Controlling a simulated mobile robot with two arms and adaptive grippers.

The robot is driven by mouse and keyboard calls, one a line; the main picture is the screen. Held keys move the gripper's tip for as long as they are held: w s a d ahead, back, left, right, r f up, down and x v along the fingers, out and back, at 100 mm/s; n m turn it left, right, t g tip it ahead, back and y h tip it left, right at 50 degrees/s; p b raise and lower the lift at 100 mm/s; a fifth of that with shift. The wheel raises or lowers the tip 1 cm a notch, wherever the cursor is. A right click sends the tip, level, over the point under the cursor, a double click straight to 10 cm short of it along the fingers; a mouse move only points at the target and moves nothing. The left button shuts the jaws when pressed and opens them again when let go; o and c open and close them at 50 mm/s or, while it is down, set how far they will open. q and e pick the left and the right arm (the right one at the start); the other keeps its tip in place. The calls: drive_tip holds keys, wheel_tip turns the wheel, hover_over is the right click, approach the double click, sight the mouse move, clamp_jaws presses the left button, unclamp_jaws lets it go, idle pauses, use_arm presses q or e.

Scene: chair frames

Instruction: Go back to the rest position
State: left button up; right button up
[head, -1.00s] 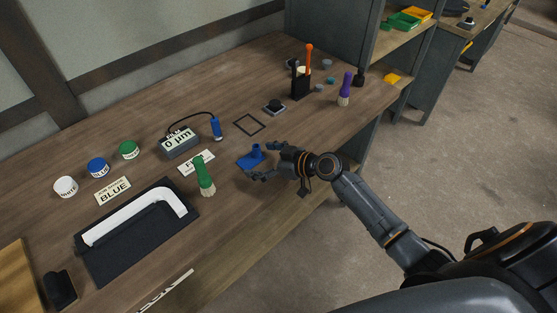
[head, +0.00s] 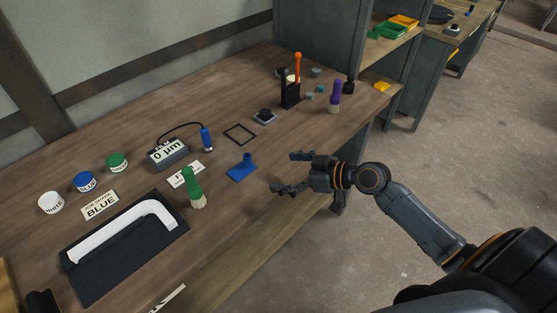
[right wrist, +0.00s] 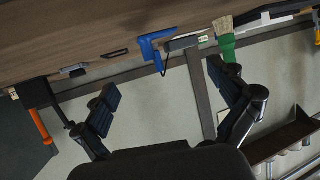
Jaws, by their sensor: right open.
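My right gripper (head: 291,172) is open and empty above the front edge of the workbench (head: 250,215), to the right of a small blue stand (head: 242,168) and apart from it. In the right wrist view its two fingers (right wrist: 168,108) are spread with nothing between them. The blue stand also shows in that view (right wrist: 152,50), beyond the fingers. A green-handled brush (head: 192,185) stands on the bench left of the stand.
A white bent frame part (head: 110,235) lies on a dark mat (head: 150,262). Paint pots (head: 84,181), a gauge (head: 168,153) with a blue probe (head: 206,138), a black tool holder (head: 290,95) and a purple-handled brush (head: 335,95) stand farther back. The floor (head: 450,180) at right is clear.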

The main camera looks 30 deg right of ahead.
drive_tip(key=s+a+f+g+h, duration=0.1)
drive_tip(key=s+a+f+g, duration=0.1)
drive_tip(key=s+a+f, duration=0.3)
drive_tip(key=s+a+f+g+h, duration=0.1)
drive_tip(key=s+a+f+g, duration=0.15)
drive_tip(key=s, duration=0.35)
drive_tip(key=s+d+f+m+g+h, duration=0.25)
drive_tip(key=s+m+h, duration=0.3)
drive_tip(key=s, duration=0.75)
wheel_tip(320, 180, down, 27)
drive_tip(key=s+d+g, duration=0.1)
drive_tip(key=s, duration=0.1)
drive_tip(key=s+d+f+g, duration=0.1)
drive_tip(key=s+d+f, duration=0.2)
drive_tip(key=s+f, duration=1.1)
drive_tip(key=shift+s+f+g+h, duration=0.3)
drive_tip(key=shift+s+f+h, duration=0.1)
drive_tip(key=shift+s, duration=0.8)
